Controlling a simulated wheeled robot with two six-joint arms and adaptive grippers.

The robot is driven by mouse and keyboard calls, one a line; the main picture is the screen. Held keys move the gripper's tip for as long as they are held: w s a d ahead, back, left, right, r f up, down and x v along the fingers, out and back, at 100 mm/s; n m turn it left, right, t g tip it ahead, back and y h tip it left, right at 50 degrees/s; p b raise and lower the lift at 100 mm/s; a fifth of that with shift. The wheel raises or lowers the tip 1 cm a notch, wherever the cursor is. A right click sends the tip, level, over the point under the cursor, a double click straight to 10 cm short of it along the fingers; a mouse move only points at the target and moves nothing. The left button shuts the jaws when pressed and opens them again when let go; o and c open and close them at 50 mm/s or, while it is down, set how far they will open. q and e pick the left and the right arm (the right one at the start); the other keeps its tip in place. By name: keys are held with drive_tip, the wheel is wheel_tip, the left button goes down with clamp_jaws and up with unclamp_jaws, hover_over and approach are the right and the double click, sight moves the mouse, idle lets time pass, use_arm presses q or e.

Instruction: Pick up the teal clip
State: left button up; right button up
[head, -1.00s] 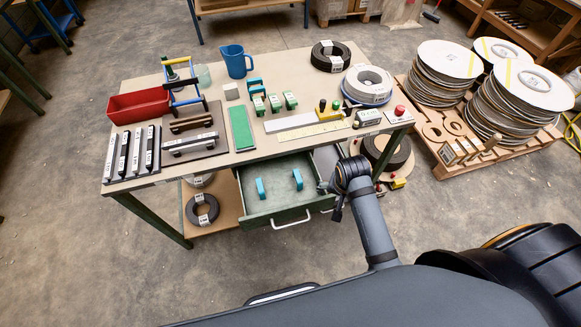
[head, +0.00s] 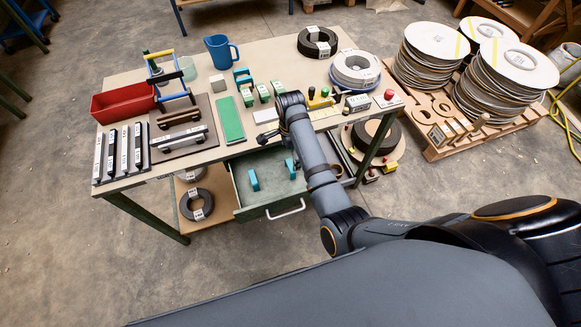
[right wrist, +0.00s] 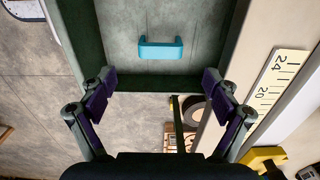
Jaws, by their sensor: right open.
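Two teal clips lie in the open drawer (head: 236,207) of the workbench, one on the left (head: 253,180) and one on the right (head: 291,168). In the right wrist view one teal clip (right wrist: 160,48) lies on the grey drawer floor, beyond the fingertips and roughly centred between them. My right gripper (right wrist: 160,90) is open and empty, with purple pads, apart from the clip. In the head view my right arm reaches over the bench's front edge, and its gripper (head: 270,137) shows small above the drawer. My left gripper is out of view.
The drawer's walls surround the clips, and the bench edge overhangs behind. A pallet of reels (head: 500,125) stands right.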

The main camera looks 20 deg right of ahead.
sight(291, 165)
wheel_tip(291, 165, down, 3)
drive_tip(key=shift+f, duration=0.2)
drive_tip(key=shift+s+a+f, duration=0.1)
drive_tip(key=shift+f, duration=2.5)
drive_tip(key=c, duration=1)
drive_tip(key=shift+r, duration=0.15)
